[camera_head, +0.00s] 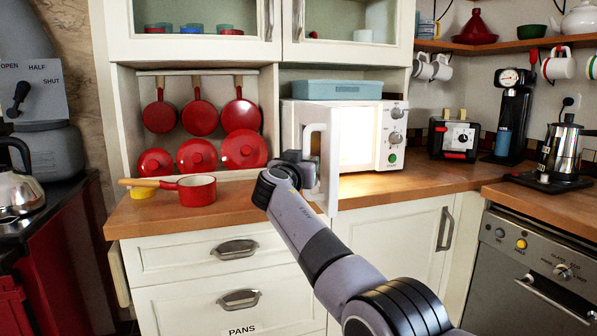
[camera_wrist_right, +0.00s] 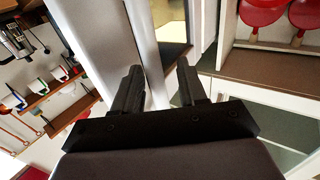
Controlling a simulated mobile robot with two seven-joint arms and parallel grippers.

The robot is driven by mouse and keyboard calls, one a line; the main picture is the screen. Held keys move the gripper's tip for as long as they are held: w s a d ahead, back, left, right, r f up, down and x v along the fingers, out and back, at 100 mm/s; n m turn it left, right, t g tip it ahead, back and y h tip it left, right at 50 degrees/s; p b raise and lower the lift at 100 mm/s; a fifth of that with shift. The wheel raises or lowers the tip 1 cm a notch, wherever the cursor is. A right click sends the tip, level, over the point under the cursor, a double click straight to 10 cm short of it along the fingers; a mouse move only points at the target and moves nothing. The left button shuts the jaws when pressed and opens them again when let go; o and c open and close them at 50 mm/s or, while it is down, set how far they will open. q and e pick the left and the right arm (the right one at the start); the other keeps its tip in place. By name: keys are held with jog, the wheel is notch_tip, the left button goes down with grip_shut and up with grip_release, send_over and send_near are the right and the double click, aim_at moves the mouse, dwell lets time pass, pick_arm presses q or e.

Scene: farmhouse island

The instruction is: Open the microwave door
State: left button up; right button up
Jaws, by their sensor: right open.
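The white microwave (camera_head: 393,140) stands on the wooden counter under the cabinets. Its door (camera_head: 332,165) is swung out toward me, and the lit interior (camera_head: 360,135) shows to the right of it. The door's upright white handle (camera_head: 308,142) is on the left face. My right gripper (camera_head: 303,162) is at the lower part of the handle, partly hidden by its own wrist. In the right wrist view my right gripper (camera_wrist_right: 158,85) has its fingers apart, with a white door part (camera_wrist_right: 153,50) showing between them. I cannot tell whether they touch it. My left gripper is out of view.
A blue box (camera_head: 337,90) sits on top of the microwave. A red saucepan (camera_head: 197,191) stands on the counter to the left, below hanging red pans. A toaster (camera_head: 454,138) and coffee makers stand to the right. The counter before the toaster is clear.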

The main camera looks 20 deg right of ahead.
jog(key=shift+b+v, duration=0.55)
jog(key=shift+v, duration=2.4)
jog(key=shift+s+d, duration=0.1)
jog(key=shift+s, duration=0.05)
